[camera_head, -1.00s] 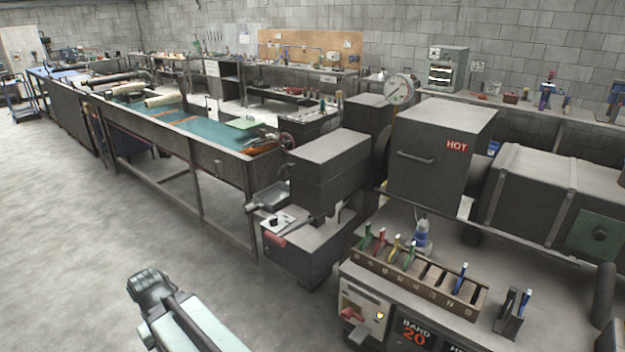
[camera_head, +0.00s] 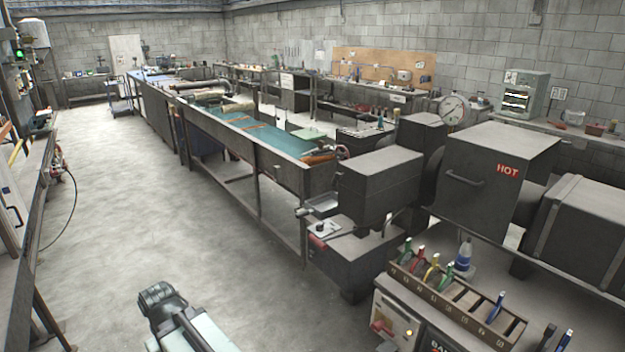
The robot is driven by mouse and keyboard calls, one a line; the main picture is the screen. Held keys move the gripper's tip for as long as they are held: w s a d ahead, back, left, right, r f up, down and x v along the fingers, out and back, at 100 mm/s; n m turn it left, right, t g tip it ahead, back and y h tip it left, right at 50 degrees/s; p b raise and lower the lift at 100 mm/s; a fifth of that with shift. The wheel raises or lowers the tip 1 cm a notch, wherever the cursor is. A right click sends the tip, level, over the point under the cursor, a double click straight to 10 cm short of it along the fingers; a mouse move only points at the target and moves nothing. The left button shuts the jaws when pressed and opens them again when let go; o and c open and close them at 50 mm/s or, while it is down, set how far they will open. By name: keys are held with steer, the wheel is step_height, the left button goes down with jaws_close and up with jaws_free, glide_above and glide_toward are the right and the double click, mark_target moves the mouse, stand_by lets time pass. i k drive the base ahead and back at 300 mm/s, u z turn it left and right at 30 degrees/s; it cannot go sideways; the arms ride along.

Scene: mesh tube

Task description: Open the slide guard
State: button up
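No part is labelled as the slide guard, so I cannot tell for certain which one it is. A dark box-shaped cover (camera_head: 498,185) with a bar handle (camera_head: 465,180) on its front and a red HOT label stands on the machine line at the right. It looks closed. A second dark box housing (camera_head: 378,190) stands to its left, above a dark base with a small tray. My arm (camera_head: 180,318) shows at the bottom, well in front of the machines and touching nothing. No gripper fingers show.
A long bench with a green-blue trough (camera_head: 255,135) runs to the back left. A tool rack (camera_head: 455,305) with coloured handles stands at the lower right. A bench (camera_head: 25,200) with a hanging hose lines the left. The grey floor (camera_head: 140,200) between is clear.

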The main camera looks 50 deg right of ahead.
mark_target(368, 174)
steer(key=u, duration=0.2)
steer(key=i, duration=1)
steer(key=z, duration=0.05)
